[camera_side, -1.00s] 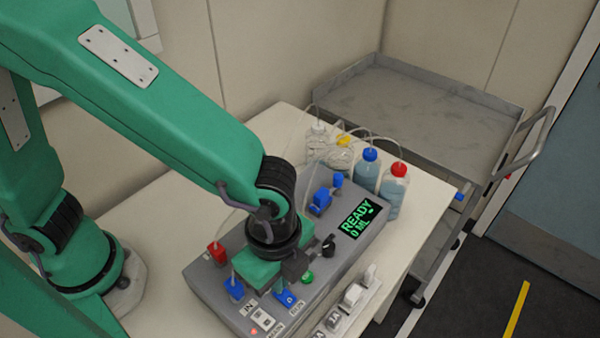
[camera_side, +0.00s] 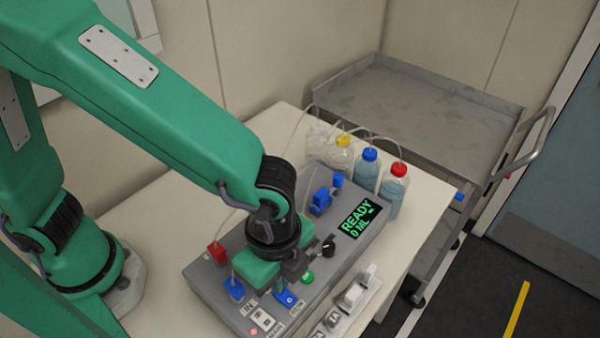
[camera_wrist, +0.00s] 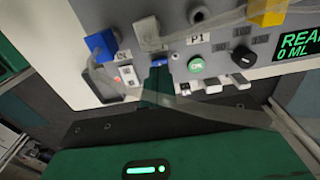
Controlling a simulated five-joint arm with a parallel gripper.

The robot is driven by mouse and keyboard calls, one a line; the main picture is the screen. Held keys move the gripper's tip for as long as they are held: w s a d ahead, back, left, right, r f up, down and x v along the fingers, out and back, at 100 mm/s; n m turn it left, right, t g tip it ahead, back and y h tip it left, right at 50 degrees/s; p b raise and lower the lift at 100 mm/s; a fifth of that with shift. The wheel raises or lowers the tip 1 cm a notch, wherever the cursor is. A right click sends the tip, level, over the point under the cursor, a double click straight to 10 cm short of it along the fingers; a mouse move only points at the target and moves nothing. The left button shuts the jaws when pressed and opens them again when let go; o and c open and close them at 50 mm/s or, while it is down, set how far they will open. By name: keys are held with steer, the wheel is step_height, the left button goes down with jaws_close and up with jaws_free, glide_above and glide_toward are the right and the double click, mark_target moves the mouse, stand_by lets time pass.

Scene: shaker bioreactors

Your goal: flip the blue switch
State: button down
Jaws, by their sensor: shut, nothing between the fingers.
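The blue switch (camera_side: 286,299) is on the sloped front of the grey control box, near its lower edge. My gripper (camera_side: 281,286) is shut and empty, with its tip down right at the blue switch. In the side view the gripper covers part of the switch, and I cannot tell whether they touch. In the wrist view the dark fingers (camera_wrist: 156,84) point at the blue switch (camera_wrist: 161,62), of which only a small strip shows beyond the tip.
A green button (camera_side: 307,278) and a black knob (camera_side: 328,246) sit close to the right of the gripper. Blue (camera_side: 234,290) and red (camera_side: 217,254) connectors with tubes stand to its left. Bottles (camera_side: 366,171) stand behind the box, with a display (camera_side: 356,219) on its right.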

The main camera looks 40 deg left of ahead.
steer(key=shift+f, duration=0.95)
stand_by(0.8)
steer(key=shift+r, duration=3.55)
steer(key=w+a+r+n+t+h, duration=0.1)
steer(key=w+a+r+n, duration=0.25)
steer(key=a, duration=0.35)
steer(key=w+a+r+n+t, duration=0.1)
steer(key=w+a+r+n, duration=0.2)
steer(key=a, duration=0.4)
steer(key=s+a+r+n+t, duration=0.1)
steer(key=s+a+n, duration=0.1)
steer(key=a+n, duration=0.3)
steer(key=s+a+r+n+t+y, duration=0.1)
steer(key=s+a+r+n+t, duration=0.1)
steer(key=a+n, duration=0.4)
steer(key=a, duration=0.4)
steer(key=shift+t, duration=0.3)
